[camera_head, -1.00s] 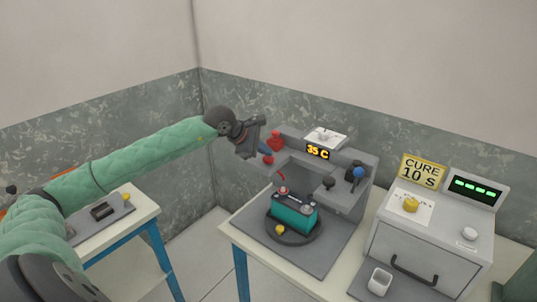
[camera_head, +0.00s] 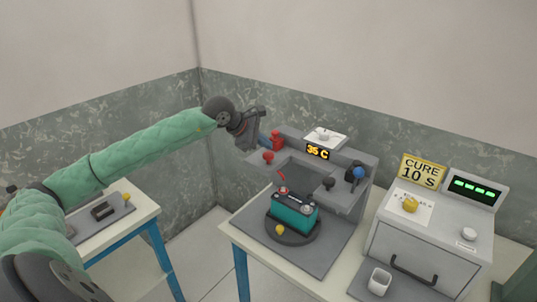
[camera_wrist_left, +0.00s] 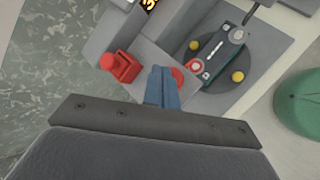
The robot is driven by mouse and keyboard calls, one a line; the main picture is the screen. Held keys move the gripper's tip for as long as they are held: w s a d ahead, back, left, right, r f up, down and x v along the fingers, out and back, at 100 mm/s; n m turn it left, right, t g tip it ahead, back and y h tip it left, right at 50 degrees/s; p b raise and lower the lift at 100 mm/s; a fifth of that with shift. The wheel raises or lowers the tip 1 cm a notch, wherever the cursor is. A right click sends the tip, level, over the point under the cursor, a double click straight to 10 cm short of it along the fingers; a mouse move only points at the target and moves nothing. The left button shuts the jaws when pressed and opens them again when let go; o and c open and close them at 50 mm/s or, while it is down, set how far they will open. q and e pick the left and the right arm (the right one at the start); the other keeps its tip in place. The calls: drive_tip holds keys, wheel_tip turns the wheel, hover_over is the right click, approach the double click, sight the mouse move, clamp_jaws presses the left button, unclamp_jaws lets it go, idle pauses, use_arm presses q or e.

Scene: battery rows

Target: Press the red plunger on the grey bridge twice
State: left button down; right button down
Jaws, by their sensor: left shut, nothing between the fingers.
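The grey bridge (camera_head: 348,200) stands over a teal battery (camera_head: 292,214) on a dark round turntable. At the bridge's left end are a round red cap (camera_head: 268,157) and a taller red block with a knob (camera_head: 276,141); I cannot tell for sure which is the plunger, though the cap looks like one. My left gripper (camera_head: 262,139) is shut and empty, its blue fingertips above the cap. In the left wrist view, the fingers (camera_wrist_left: 163,88) partly cover the cap (camera_wrist_left: 178,76), apparently clear of it, and the red block (camera_wrist_left: 121,67) stands left. My right gripper is out of view.
The bridge also carries a 35 C display (camera_head: 317,152), a blue knob (camera_head: 358,172) and a black knob (camera_head: 328,184). A grey drawer unit (camera_head: 425,250) with a CURE 10 S sign (camera_head: 423,171) stands at right. A side table (camera_head: 145,212) is at left.

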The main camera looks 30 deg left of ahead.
sight(265, 155)
use_arm(q)
drive_tip(key=shift+r+p, duration=0.35)
drive_tip(key=shift+r, duration=2.05)
idle(0.8)
